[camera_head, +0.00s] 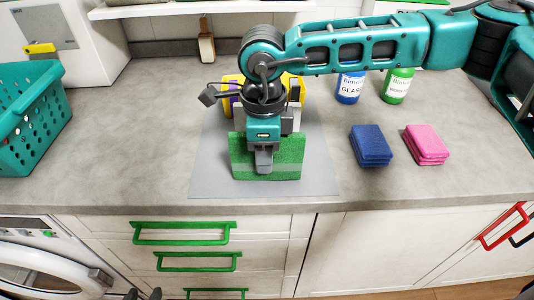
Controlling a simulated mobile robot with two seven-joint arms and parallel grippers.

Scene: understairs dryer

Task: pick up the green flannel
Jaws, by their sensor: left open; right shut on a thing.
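The green flannel (288,155), with a paler stripe near its front edge, is at the grey mat (213,170) in the middle of the worktop. My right gripper (264,165) comes down over it from the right arm and is shut on it. The gripper hides the flannel's middle; I cannot tell whether the flannel touches the mat. My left gripper (143,294) shows only as dark fingertips at the bottom edge, apart and empty, low in front of the drawers.
A blue cloth stack (371,146) and a pink one (426,145) lie to the right. Behind stand a blue bottle (349,88), a green bottle (397,86) and a partly hidden yellow item (233,82). A teal basket (30,120) is at left. Green drawer handles (184,233) jut out in front.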

